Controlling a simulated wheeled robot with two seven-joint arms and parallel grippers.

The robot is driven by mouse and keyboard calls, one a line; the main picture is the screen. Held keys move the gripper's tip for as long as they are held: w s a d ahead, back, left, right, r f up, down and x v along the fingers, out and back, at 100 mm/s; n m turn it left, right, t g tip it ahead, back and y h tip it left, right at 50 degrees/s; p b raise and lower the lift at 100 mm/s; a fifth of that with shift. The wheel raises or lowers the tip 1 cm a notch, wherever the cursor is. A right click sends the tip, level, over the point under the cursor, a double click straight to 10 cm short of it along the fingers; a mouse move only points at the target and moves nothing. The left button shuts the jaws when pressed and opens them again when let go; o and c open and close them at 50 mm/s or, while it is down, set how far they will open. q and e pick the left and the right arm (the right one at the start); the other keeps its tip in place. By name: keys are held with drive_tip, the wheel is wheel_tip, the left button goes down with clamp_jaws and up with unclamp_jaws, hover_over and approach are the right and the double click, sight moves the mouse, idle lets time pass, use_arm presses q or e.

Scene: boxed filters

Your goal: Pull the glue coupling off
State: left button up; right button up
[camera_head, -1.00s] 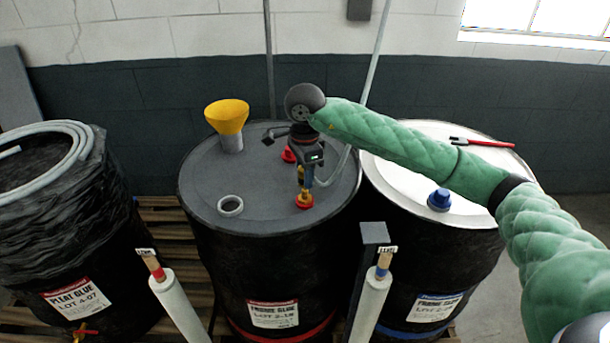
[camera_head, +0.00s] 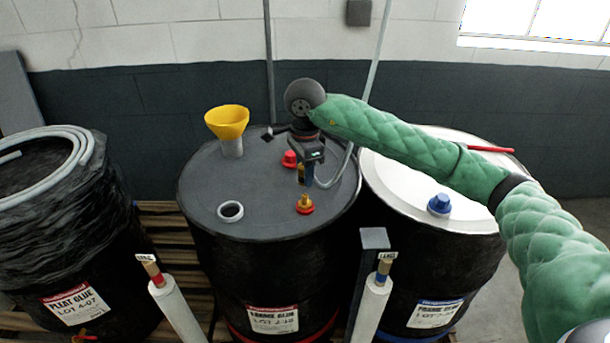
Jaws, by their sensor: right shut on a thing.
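My right gripper (camera_head: 305,172) is above the middle drum (camera_head: 245,185), at the end of my green-sleeved arm. It is shut on the glue coupling (camera_head: 309,182), a small blue and brass piece with a grey hose (camera_head: 343,170) running from it. The coupling is held just above the brass fitting with a red base (camera_head: 305,204) on the drum lid, and a gap shows between them. The gripper partly hides the coupling. My left gripper is not in view.
On the middle lid stand a yellow funnel (camera_head: 228,124), a grey ring (camera_head: 230,211) and a red cap (camera_head: 290,158). The right drum has a white lid with a blue cap (camera_head: 439,203). A left drum (camera_head: 60,225) carries coiled hose. White rolls (camera_head: 178,312) stand in front.

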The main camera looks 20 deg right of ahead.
drive_tip(key=shift+r, duration=3.8)
